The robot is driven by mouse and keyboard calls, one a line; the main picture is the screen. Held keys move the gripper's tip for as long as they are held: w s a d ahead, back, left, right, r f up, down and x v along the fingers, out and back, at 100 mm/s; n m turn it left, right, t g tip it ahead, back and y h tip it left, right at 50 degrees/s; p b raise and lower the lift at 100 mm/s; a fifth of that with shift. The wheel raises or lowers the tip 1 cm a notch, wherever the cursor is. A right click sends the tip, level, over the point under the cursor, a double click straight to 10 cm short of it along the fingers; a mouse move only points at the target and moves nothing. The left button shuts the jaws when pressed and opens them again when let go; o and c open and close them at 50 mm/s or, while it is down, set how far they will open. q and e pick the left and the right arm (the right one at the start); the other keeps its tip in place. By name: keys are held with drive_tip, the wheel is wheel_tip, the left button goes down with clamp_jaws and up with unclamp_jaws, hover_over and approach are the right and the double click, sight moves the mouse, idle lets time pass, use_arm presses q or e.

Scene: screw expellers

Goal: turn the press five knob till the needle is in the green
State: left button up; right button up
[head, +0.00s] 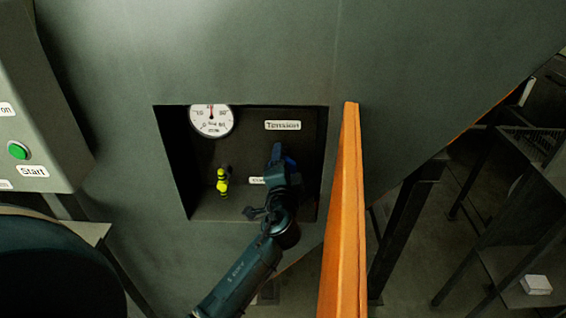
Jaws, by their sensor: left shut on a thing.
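The gauge (212,121) is a round white dial at the top left of a dark recess in the grey press wall. Its needle seems to point near the top, by a small red mark; I cannot make out a green zone. My left gripper (281,158) reaches up into the recess, below the "Tension" label (283,125). It is shut on what seems to be the knob, mostly hidden behind the fingers, with a bit of blue (291,163) showing. My right gripper is not in view.
A yellow-green valve handle (222,182) sits left of my gripper in the recess. An orange upright panel (346,220) stands close on the right. A control box with a green Start button (18,150) is at the left.

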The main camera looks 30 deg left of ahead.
use_arm(q)
drive_tip(key=shift+m, duration=0.3)
drive_tip(key=o, duration=1)
